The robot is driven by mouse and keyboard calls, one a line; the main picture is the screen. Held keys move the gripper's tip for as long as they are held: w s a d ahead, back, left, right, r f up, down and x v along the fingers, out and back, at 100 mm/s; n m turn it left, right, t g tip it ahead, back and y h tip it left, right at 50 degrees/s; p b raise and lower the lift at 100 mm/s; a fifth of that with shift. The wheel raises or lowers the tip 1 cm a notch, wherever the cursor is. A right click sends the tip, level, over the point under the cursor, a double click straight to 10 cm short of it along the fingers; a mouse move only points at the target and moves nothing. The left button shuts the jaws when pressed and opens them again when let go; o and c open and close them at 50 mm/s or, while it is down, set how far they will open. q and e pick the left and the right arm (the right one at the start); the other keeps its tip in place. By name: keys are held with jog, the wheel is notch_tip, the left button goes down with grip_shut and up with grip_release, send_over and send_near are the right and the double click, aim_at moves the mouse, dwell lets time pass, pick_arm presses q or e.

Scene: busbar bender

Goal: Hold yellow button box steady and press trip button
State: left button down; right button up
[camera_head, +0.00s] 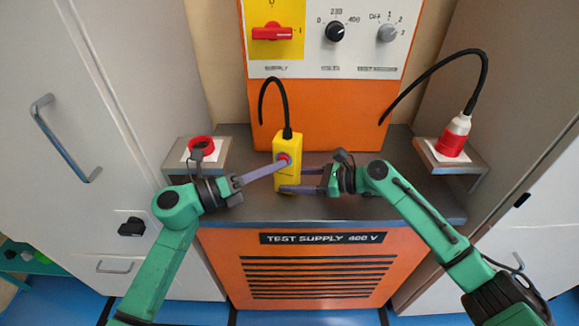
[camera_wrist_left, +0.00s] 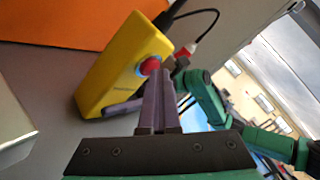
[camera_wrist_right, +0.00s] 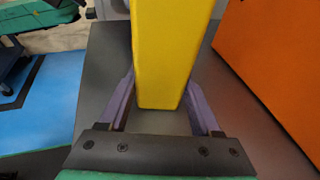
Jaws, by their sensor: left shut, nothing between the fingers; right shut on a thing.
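The yellow button box (camera_head: 287,150) stands upright on the grey worktop, with a black cable leaving its top. Its red trip button (camera_head: 283,159) faces the front. My right gripper (camera_head: 283,180) is shut on the lower part of the box, one finger on each side; the grip also shows in the right wrist view around the yellow box (camera_wrist_right: 168,60). My left gripper (camera_head: 284,160) is shut and empty, its fingertips at the red button. In the left wrist view the closed fingers (camera_wrist_left: 156,80) overlap the lower edge of the red button (camera_wrist_left: 150,66); whether it is pressed in cannot be told.
The orange test supply panel (camera_head: 320,110) with knobs and a red switch (camera_head: 272,33) stands behind. A red socket (camera_head: 201,146) is on the left shelf. A red and white plug (camera_head: 455,137) with a black cable is on the right shelf. The worktop (camera_head: 400,205) is otherwise clear.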

pick_arm(q)
jog(key=shift+s, duration=0.1)
pick_arm(e)
jog(key=shift+s+a, duration=0.1)
pick_arm(q)
jog(key=shift+s+a, duration=0.15)
jog(key=shift+s, duration=0.3)
jog(key=s, duration=0.2)
jog(key=s+a, duration=0.1)
jog(key=s, duration=0.2)
jog(key=shift+s+a, duration=0.3)
jog(key=shift+a, duration=0.05)
pick_arm(e)
jog(key=o, duration=1.1)
jog(key=shift+c, duration=0.2)
